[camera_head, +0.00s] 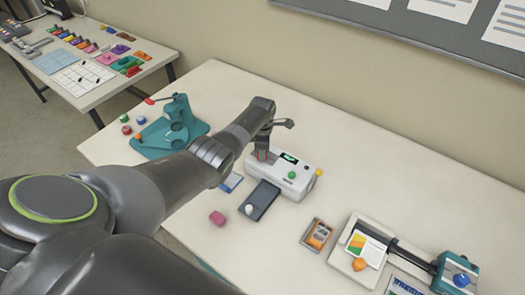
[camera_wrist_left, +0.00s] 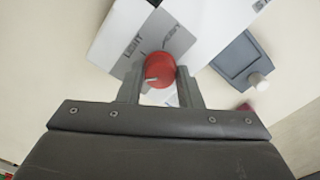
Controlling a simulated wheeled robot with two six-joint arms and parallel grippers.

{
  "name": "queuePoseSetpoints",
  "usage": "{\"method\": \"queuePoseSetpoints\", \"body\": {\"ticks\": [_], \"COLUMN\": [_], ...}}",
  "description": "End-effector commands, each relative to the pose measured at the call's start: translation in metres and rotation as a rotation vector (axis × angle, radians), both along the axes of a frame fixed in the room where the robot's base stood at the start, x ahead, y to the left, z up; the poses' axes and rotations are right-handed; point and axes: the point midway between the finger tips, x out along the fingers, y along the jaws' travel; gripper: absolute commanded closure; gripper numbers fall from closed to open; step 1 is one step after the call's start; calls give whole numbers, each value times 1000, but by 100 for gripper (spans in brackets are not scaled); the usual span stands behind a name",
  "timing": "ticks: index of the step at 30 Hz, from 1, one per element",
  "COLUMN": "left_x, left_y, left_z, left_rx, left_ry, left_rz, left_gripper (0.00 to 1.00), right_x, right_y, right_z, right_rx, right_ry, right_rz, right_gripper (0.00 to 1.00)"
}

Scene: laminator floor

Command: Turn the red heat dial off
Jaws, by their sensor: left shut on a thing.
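The red heat dial (camera_wrist_left: 159,70) shows in the left wrist view on the laminator's grey panel, which carries printed words including LIGHT. A pale pointer mark shows on the dial's lower left. In the head view the white laminator (camera_head: 288,174) stands mid-table, with a green button and a dark display on top. My left gripper (camera_head: 264,150) reaches down over its left end. In the left wrist view the left gripper (camera_wrist_left: 160,80) has one finger on each side of the dial, shut on it. In the head view the dial is mostly hidden by the gripper. My right gripper is not in view.
A dark tray with a white knob (camera_head: 262,200) lies before the laminator. A pink block (camera_head: 217,218) is nearby. A teal device (camera_head: 172,130) stands at left, an orange pack (camera_head: 317,235) and a paper trimmer (camera_head: 365,250) at right. The table's back right is clear.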

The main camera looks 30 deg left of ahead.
Motion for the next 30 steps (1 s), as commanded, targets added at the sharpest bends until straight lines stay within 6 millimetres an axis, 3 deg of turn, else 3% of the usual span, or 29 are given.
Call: {"method": "queuePoseSetpoints", "body": {"ticks": [12, 28, 29, 30], "left_x": [2, 2, 2, 2], "left_y": [2, 2, 2, 2], "left_z": [2, 2, 2, 2], "left_rx": [4, 4, 4, 4], "left_ry": [-5, -5, -5, -5], "left_rz": [183, 207, 207, 207], "left_gripper": [91, 91, 67, 61], "right_x": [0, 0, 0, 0], "right_y": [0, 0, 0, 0], "right_z": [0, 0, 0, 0], "right_rx": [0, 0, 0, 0], "right_ry": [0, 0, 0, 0], "right_rz": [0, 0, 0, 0], "right_gripper": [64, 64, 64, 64]}}
